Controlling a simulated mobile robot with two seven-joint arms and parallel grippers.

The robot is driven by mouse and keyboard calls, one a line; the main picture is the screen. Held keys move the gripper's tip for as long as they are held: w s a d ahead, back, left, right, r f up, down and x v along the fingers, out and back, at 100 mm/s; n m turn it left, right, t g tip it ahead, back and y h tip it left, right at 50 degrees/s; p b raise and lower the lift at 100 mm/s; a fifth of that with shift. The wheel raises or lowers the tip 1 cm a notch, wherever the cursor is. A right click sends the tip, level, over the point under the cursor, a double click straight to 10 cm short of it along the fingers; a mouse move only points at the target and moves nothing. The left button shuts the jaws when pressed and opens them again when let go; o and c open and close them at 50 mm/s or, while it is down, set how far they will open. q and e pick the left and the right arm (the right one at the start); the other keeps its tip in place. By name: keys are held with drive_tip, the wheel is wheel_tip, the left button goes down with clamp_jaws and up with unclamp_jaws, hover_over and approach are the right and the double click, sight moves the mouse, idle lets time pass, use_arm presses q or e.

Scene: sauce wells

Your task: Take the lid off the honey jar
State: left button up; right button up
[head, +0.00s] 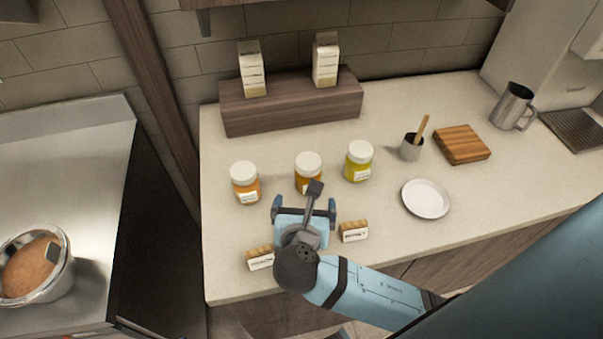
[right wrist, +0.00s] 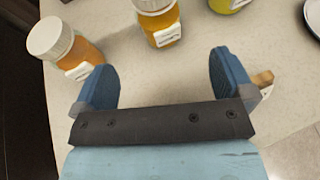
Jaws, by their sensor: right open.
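Three white-lidded jars stand upright in a row on the counter. The left jar (head: 245,183) holds something orange, the middle jar (head: 308,174) amber, the right jar (head: 359,162) yellow-green. Their labels are too small to read, so I cannot tell for sure which is honey; the amber one looks most like it. All lids are on. My right gripper (head: 304,209) is open and empty, in front of the middle jar and apart from it. In the right wrist view the middle jar (right wrist: 158,22) lies beyond the open fingers, the left jar (right wrist: 66,46) up and left. My left gripper is out of view.
Two small wooden label holders (head: 354,231) (head: 260,258) stand near the front edge. A white plate (head: 426,198), a cup with a wooden utensil (head: 411,147), a wooden board (head: 462,144) and a metal pitcher (head: 513,107) are to the right. A wooden riser (head: 290,105) with two cartons is behind.

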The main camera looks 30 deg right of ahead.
sight(307, 184)
drive_tip(key=x, duration=1.1)
drive_tip(key=shift+w+f, duration=0.2)
drive_tip(key=shift+f, duration=0.05)
drive_tip(key=c, duration=1.2)
drive_tip(key=shift+r, duration=0.15)
wheel_tip(307, 184, up, 20)
drive_tip(key=shift+f+p, duration=0.1)
drive_tip(key=shift+p, duration=0.9)
drive_tip(key=o, duration=0.4)
drive_tip(key=c, duration=0.6)
